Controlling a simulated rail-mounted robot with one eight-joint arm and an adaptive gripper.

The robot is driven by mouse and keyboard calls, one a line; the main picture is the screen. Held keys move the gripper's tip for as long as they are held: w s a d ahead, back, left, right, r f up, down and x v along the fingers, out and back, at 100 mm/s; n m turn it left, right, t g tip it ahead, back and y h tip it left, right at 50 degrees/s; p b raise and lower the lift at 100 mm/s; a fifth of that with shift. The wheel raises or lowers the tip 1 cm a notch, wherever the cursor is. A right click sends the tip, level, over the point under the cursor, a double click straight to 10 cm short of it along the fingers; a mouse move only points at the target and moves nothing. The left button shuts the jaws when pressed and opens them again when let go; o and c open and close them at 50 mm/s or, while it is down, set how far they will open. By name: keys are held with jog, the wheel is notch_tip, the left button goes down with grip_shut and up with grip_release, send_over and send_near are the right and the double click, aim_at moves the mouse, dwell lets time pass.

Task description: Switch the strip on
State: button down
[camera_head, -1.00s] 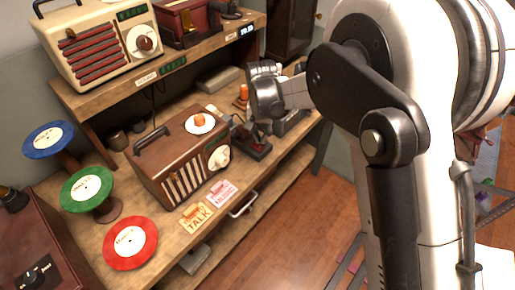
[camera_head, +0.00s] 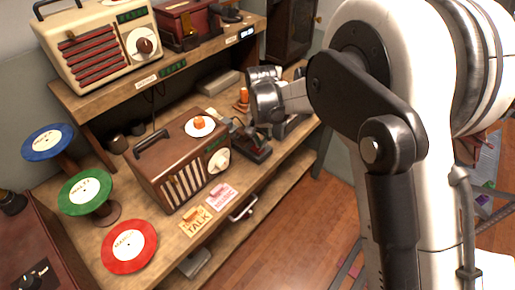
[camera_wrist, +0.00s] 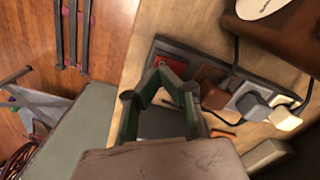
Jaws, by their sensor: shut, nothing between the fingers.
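The dark grey power strip (camera_wrist: 205,68) lies on the wooden bench in the wrist view. A red switch (camera_wrist: 163,58) is at its left end, and brown, grey and white plugs fill the rest. In the head view, part of the strip (camera_head: 257,151) shows just right of the brown radio, by my wrist. My gripper (camera_wrist: 168,76) is shut and empty, its green-sided fingers meeting over the strip's near edge, close to the switch. I cannot tell whether they touch the strip. The fingers are hard to make out in the head view.
The brown radio (camera_head: 174,171) stands beside the strip. Green (camera_head: 86,188), blue (camera_head: 47,140) and red (camera_head: 129,246) record discs are to the left. Two cards (camera_head: 195,221) lie at the bench's front edge. A cream radio (camera_head: 98,45) sits on the shelf above. Plug cables run near the strip.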

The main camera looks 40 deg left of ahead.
aim_at(261, 150)
jog(key=shift+f+b, duration=1.1)
jog(key=shift+f, duration=0.2)
dwell(1.3)
jog(key=shift+r, duration=0.1)
jog(key=shift+r+p, duration=1.05)
jog(key=shift+r, duration=2.4)
